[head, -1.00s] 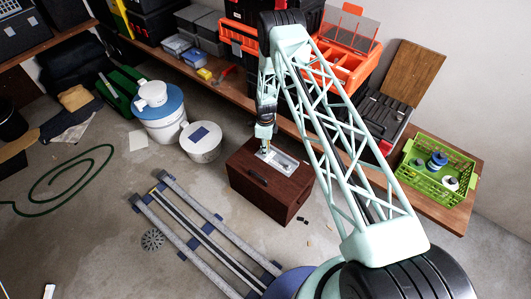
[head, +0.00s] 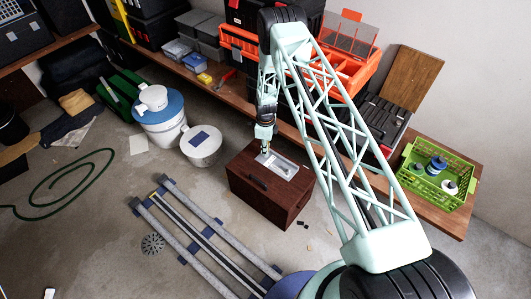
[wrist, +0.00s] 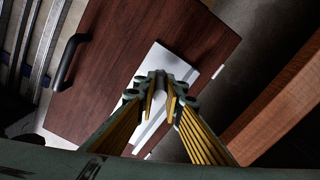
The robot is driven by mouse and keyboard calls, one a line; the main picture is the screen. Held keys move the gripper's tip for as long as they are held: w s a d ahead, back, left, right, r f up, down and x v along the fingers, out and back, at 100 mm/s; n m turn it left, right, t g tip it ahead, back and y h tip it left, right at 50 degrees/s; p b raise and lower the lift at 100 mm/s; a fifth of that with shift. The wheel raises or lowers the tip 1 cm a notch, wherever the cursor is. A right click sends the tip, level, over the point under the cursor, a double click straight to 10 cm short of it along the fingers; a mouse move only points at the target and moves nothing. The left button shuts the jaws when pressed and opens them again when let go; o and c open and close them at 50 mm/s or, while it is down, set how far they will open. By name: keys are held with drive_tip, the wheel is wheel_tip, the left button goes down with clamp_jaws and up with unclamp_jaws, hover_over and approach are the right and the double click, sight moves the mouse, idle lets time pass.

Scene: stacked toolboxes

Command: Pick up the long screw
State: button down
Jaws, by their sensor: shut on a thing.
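My gripper (head: 264,151) points down over the pale tray (head: 285,168) on top of the dark red-brown wooden box (head: 262,194). In the wrist view, my gripper's yellow-padded fingers (wrist: 160,84) come together over the tray (wrist: 178,65), with a thin gap between them. The long screw is not clearly visible; the fingertips hide what they hold. The tray's far end shows between and beyond the fingers.
The box has a black handle (wrist: 70,62) on its side. A wooden shelf (head: 452,221) with a green basket (head: 440,188) and toolboxes runs behind. A white bucket (head: 202,147) stands left of the box. Grey rails (head: 205,240) lie on the floor in front.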

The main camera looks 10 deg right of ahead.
drive_tip(key=s+r+p, duration=0.2)
drive_tip(key=s, duration=1.4)
drive_tip(key=shift+a+p, duration=0.3)
drive_tip(key=shift+a, duration=0.05)
